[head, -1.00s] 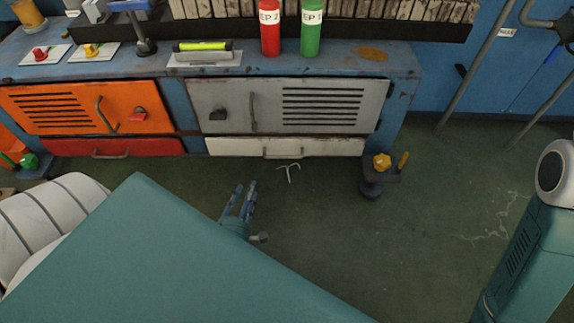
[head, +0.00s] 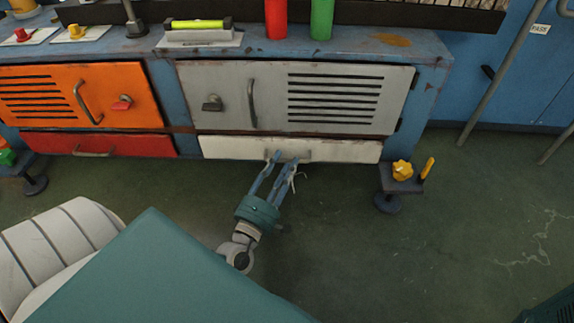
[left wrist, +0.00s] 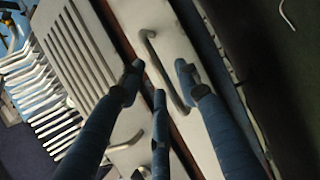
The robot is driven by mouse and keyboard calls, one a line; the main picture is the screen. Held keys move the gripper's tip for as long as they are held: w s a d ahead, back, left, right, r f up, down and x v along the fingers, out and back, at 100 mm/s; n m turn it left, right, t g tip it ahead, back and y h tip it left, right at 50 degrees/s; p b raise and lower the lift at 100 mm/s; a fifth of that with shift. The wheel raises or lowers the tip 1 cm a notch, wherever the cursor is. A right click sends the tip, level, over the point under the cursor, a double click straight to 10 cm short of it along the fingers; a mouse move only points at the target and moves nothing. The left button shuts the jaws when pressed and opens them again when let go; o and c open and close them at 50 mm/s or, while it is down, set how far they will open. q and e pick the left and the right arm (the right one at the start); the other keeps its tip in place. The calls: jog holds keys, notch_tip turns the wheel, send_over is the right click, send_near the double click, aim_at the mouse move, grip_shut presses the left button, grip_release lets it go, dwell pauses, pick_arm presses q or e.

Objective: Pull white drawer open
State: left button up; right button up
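The white drawer (head: 228,148) is the low, wide front under the grey door, and it looks shut. Its bar handle (head: 303,157) is partly hidden behind the fingers of my left gripper (head: 283,161). In the left wrist view, the drawer front (left wrist: 207,120) runs aslant and the curved handle (left wrist: 152,60) lies between the spread fingertips of my left gripper (left wrist: 160,77). The gripper is open with the handle between its fingers; contact is not clear. My right gripper is not in view.
The grey door (head: 230,90) with its own handle is above the drawer. The red drawer (head: 125,145) and orange door (head: 130,85) are to the left. A small stand with a yellow knob (head: 402,170) is on the right.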

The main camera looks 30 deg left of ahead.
pick_arm(q)
jog(key=shift+x, duration=1)
grip_shut()
